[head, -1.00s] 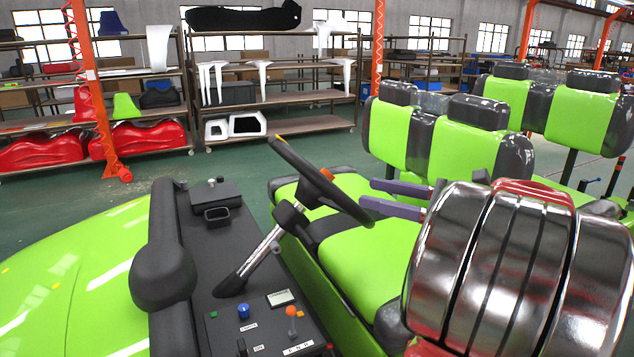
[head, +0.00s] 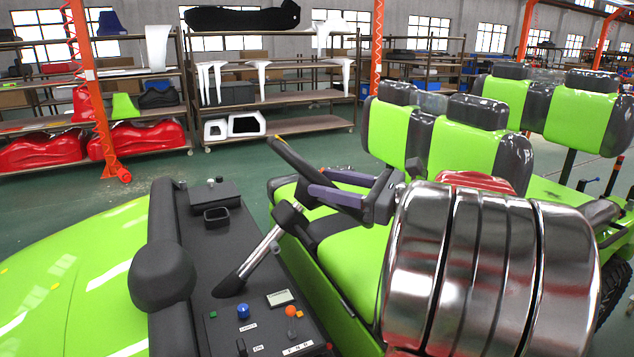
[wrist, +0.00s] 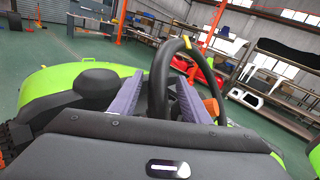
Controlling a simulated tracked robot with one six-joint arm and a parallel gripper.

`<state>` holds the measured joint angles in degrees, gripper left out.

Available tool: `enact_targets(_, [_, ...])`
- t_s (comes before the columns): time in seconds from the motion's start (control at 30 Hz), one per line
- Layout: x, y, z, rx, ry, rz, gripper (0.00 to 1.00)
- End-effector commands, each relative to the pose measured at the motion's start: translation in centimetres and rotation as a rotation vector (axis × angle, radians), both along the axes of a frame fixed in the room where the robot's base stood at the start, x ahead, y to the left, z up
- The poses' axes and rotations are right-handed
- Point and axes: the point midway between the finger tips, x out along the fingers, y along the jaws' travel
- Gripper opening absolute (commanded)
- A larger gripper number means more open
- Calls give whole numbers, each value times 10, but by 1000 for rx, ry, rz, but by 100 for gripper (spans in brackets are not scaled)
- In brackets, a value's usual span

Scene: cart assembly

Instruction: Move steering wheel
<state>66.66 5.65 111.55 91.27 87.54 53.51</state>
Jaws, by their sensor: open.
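The steering wheel (head: 292,161) is a black ring on a silver and black column, tilted over the dashboard of the green cart. My gripper (head: 330,182) has two purple fingers and reaches from the right to the wheel's near rim. In the wrist view the wheel (wrist: 160,82) shows as a black arc with a yellow mark on top, and my gripper's fingers (wrist: 157,98) stand apart on either side of the rim part. The gripper is open. Whether a finger touches the rim cannot be told. The wheel's right part is hidden behind the gripper in the head view.
The dashboard (head: 252,262) with knobs and a small lever (head: 291,318) lies below the wheel. Green and black seats (head: 465,140) stand behind it. Shelves (head: 285,95) with car parts and an orange post (head: 100,110) are farther back, with clear floor between.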

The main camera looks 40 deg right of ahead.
Motion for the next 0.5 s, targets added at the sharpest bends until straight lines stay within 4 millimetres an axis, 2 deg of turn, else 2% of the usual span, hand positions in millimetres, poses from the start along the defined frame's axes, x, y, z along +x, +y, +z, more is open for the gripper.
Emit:
enact_targets(0.2, [23, 9, 0, 0, 0, 3, 43])
enact_targets(0.5, [29, 11, 0, 0, 0, 1, 43])
